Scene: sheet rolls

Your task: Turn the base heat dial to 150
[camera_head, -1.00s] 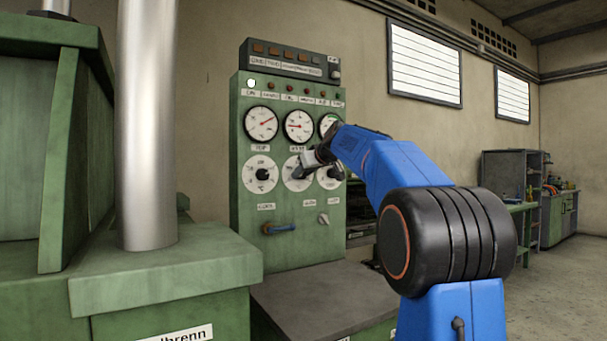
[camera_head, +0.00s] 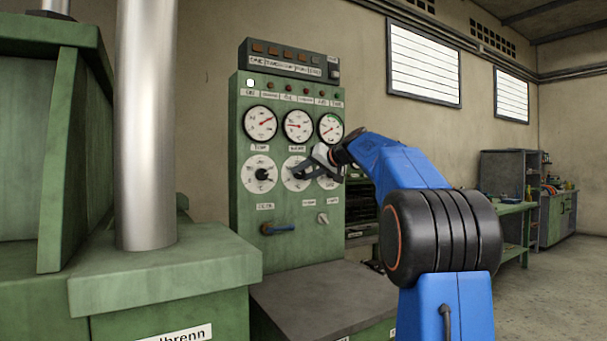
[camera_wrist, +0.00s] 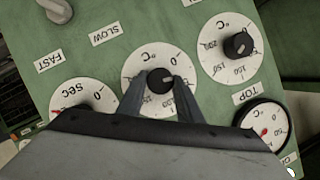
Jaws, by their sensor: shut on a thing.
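The base heat dial is the middle white dial (camera_head: 290,184) in the lower row on the green panel. In the wrist view its face (camera_wrist: 137,66) appears turned round, with a dark round knob (camera_wrist: 160,80) at its centre. My gripper (camera_head: 301,173) reaches in from the right in the head view. In the wrist view my gripper's two fingers (camera_wrist: 161,84) stand on either side of the knob, shut on it. The fingers and palm hide the near part of the scale. I cannot read the dial's setting.
A similar °C dial (camera_head: 260,187) is to the left, and a seconds dial (camera_wrist: 83,96) is on the other side, partly hidden by my gripper. Round gauges (camera_head: 260,123) sit above. A grey ledge (camera_head: 320,300) juts out underneath.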

